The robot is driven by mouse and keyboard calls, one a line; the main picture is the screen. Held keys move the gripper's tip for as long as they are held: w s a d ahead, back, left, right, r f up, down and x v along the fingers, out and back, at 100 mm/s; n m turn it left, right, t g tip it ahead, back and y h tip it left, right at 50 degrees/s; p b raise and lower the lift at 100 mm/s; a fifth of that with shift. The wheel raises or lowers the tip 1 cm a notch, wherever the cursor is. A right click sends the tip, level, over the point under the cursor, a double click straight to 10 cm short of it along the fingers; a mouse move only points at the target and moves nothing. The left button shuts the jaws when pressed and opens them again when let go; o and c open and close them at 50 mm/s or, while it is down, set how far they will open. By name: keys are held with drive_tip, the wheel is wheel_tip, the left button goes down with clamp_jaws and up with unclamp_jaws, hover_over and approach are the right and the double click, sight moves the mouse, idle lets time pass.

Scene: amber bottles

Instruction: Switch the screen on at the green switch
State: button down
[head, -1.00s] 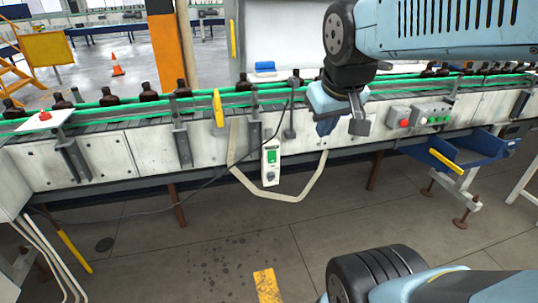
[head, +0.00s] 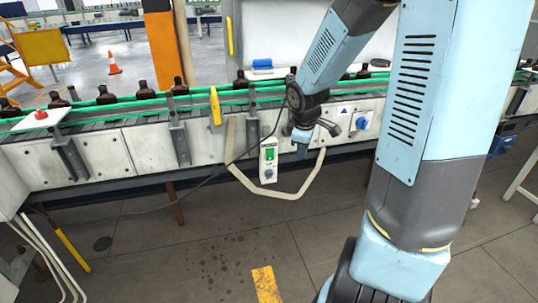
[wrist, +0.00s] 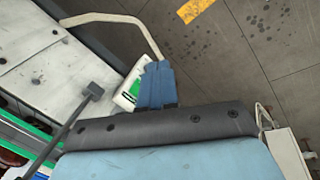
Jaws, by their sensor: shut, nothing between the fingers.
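The green switch (head: 269,154) sits on the upper part of a narrow white box at the front of the conveyor, with a dark round knob below it. My gripper (head: 302,150) is shut and empty, just right of the box in the head view. In the wrist view the blue fingers (wrist: 157,68) lie beside the green switch (wrist: 135,88) and cover part of the box's edge. I cannot tell whether they touch it. No screen can be clearly made out.
A pale bent guard bar (head: 290,194) loops below and around the box. A dark cable hangs in front of the conveyor. Amber bottles (head: 105,95) stand along the conveyor. A blue knob (head: 362,122) is on a panel to the right. The floor in front is clear.

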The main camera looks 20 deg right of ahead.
sight(274, 157)
drive_tip(key=w+f+n+t+y, duration=0.2)
drive_tip(key=w+f+n+y, duration=0.3)
drive_tip(key=w, duration=0.3)
drive_tip(key=shift+w+f+n+y, duration=0.2)
drive_tip(key=shift+n+y, duration=0.1)
drive_tip(key=shift+y, duration=0.1)
drive_tip(key=shift+f, duration=0.1)
drive_tip(key=shift+w+a+f, duration=0.6)
drive_tip(key=shift+w+f, duration=0.8)
drive_tip(key=shift+f, duration=0.05)
drive_tip(key=shift+w+a+f, duration=0.65)
drive_tip(key=shift+w+f, duration=0.7)
drive_tip(key=shift+f, duration=0.05)
drive_tip(key=shift+w+a+f, duration=0.6)
drive_tip(key=shift+w+f, duration=0.8)
drive_tip(key=shift+f, duration=0.05)
